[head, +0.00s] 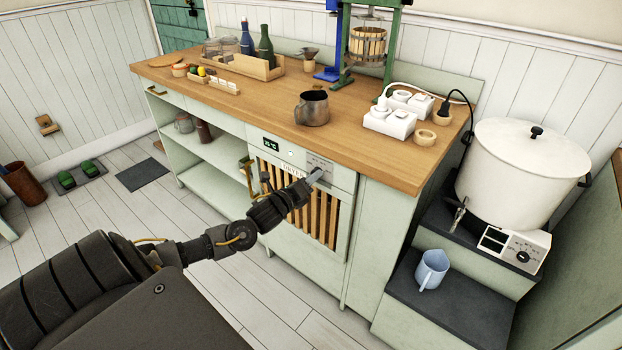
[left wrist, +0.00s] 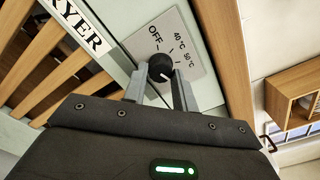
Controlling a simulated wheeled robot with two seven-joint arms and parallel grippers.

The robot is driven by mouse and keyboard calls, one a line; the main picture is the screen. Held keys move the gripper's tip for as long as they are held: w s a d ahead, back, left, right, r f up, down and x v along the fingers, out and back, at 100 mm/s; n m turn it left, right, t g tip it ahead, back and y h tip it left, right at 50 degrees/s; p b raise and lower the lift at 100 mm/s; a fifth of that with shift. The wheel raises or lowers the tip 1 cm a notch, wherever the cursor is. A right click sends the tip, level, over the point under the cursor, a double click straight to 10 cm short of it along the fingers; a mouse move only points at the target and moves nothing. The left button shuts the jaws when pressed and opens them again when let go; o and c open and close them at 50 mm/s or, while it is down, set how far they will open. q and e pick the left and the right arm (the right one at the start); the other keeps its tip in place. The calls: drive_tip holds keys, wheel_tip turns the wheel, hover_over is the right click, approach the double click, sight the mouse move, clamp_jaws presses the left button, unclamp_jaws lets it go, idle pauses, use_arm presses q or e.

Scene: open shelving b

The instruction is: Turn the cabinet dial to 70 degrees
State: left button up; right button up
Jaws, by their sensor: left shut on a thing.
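The cabinet dial (left wrist: 160,66) is a small black round knob with a pale pointer mark. It sits on a grey scale plate (left wrist: 183,38) marked OFF, 40 °C and 50 °C; other markings are hidden or unclear. My left gripper (left wrist: 159,80) is shut on the dial, one finger on each side of it. In the head view my left gripper (head: 315,177) reaches the upper right of the dryer front and mostly covers the dial. A small dark display (head: 270,144) with green digits is left of the plate. My right gripper is in neither view.
The dryer front has wooden slats (head: 297,212) below the dial. The wooden countertop (head: 250,110) overhangs above, with a metal jug (head: 312,108) and white switch boxes (head: 390,121) near its edge. A large white pot (head: 525,165) stands at the right.

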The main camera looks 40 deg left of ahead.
use_arm(q)
drive_tip(key=shift+f, duration=0.1)
idle(0.3)
drive_tip(key=o, duration=1)
drive_tip(key=shift+c, duration=0.2)
drive_tip(key=s, duration=1)
drive_tip(key=shift+s+d, duration=0.15)
drive_tip(key=shift+s, duration=0.25)
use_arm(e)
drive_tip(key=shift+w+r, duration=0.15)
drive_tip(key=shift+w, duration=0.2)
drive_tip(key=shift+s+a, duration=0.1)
